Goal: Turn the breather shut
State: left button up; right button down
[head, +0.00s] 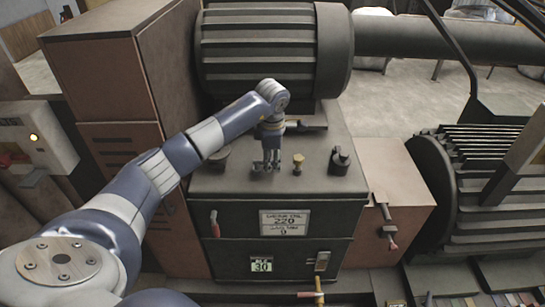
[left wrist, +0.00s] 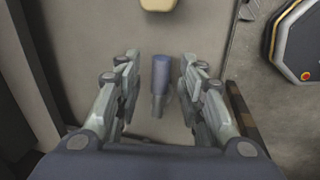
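No part is marked as the breather, so I cannot tell for sure which one it is. On top of the dark gearbox housing (head: 316,185) stand a small brass-coloured fitting (head: 298,164) and a black knob-like fitting (head: 340,160). My left gripper (head: 266,167) points down over the housing top, left of the brass fitting and apart from it. In the left wrist view the gripper (left wrist: 160,92) has its fingers spread. A short blue-grey cylinder (left wrist: 161,72) shows between them in the picture; contact is not visible. My right gripper is out of view.
A ribbed motor (head: 270,50) lies behind the housing top. A tall brown cabinet (head: 100,65) stands at the left. A red-handled lever (head: 214,224) and a lower valve (head: 322,261) are on the front. A finned machine (head: 480,190) stands at the right.

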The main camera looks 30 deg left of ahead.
pick_arm(q)
grip_shut()
